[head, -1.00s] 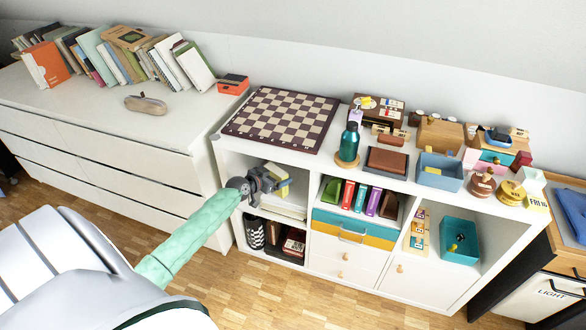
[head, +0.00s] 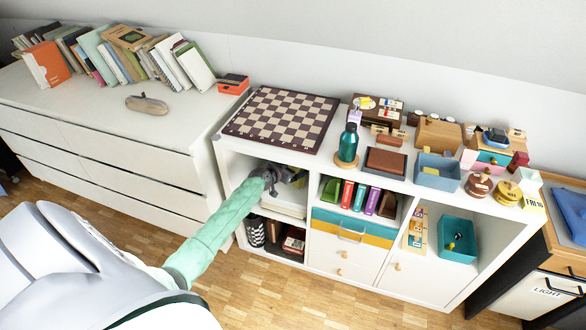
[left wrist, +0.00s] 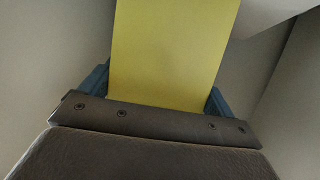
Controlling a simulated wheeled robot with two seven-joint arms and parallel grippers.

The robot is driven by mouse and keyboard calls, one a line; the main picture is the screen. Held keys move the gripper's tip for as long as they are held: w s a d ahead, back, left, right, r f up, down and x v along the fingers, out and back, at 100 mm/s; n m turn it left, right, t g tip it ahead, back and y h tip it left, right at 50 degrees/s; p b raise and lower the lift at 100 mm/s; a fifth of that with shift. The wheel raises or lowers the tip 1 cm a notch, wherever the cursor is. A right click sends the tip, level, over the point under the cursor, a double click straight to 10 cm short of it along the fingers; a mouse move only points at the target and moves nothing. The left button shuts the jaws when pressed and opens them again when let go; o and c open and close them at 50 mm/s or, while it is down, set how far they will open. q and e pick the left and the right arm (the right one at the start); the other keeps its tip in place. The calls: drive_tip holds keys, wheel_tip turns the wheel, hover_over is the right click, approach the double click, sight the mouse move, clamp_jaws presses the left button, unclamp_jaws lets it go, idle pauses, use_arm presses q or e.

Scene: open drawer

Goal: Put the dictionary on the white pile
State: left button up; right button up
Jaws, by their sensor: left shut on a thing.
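My left gripper (head: 284,174) is inside the upper left compartment of the white shelf unit (head: 352,229). In the left wrist view its blue fingers (left wrist: 158,92) are on both sides of a flat yellow thing, likely the dictionary (left wrist: 172,50), and are shut on it. In the head view the gripper hides most of the dictionary. The white pile (head: 284,208) lies on the floor of the same compartment, below the gripper. I cannot tell whether the dictionary touches the pile. My right gripper is not in view.
A chessboard (head: 281,118) lies on the shelf top directly above the compartment. A green bottle (head: 348,143) stands to its right. Left of the shelf unit, a white dresser (head: 100,130) holds a row of books (head: 110,55) and a brown case (head: 146,105).

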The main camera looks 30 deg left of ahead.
use_arm(q)
drive_tip(key=shift+f, duration=0.15)
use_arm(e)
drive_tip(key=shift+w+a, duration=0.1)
use_arm(q)
drive_tip(key=shift+f, duration=0.1)
drive_tip(key=o, duration=1)
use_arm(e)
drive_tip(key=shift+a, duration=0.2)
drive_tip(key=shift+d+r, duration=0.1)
use_arm(q)
drive_tip(key=shift+s+a, duration=0.1)
drive_tip(key=shift+s, duration=0.2)
drive_tip(key=shift+b+v, duration=0.4)
drive_tip(key=shift+v, duration=5.35)
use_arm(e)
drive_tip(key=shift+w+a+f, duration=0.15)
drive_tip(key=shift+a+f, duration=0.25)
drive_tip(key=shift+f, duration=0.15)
